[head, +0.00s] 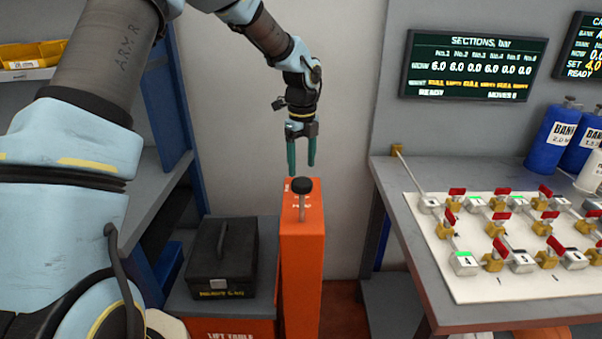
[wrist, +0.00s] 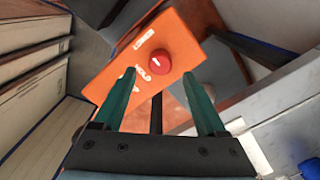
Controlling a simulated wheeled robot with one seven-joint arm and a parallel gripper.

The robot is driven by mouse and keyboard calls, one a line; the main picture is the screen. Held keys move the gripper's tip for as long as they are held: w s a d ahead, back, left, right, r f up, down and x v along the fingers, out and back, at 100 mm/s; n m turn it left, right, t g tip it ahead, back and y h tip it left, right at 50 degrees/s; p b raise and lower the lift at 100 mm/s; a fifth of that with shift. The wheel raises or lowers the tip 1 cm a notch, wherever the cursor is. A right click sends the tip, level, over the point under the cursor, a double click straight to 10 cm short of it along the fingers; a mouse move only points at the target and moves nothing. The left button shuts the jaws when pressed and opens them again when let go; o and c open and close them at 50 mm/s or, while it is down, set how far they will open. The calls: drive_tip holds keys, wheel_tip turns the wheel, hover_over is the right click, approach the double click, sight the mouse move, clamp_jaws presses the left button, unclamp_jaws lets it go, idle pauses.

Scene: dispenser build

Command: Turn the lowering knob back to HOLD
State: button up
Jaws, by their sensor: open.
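In the wrist view a round red face with a short white mark (wrist: 160,61) shows on the orange top (wrist: 122,66). White lettering lies beside it; one word looks like HOLD, the rest is hard to read. Which label the mark points to, I cannot tell. My gripper (head: 301,170) points down with its two green fingers apart and empty, just above the knob. In the wrist view the fingers (wrist: 158,84) reach toward either side of the red face.
A black box (head: 222,262) sits left of the post on a low grey surface. The bench (head: 415,255) on the right carries a white valve panel (head: 470,285). Shelving stands at the left. The wall behind the post is bare.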

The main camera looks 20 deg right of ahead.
drive_tip(key=shift+f+p, duration=0.55)
drive_tip(key=shift+f, duration=1.9)
clamp_jaws()
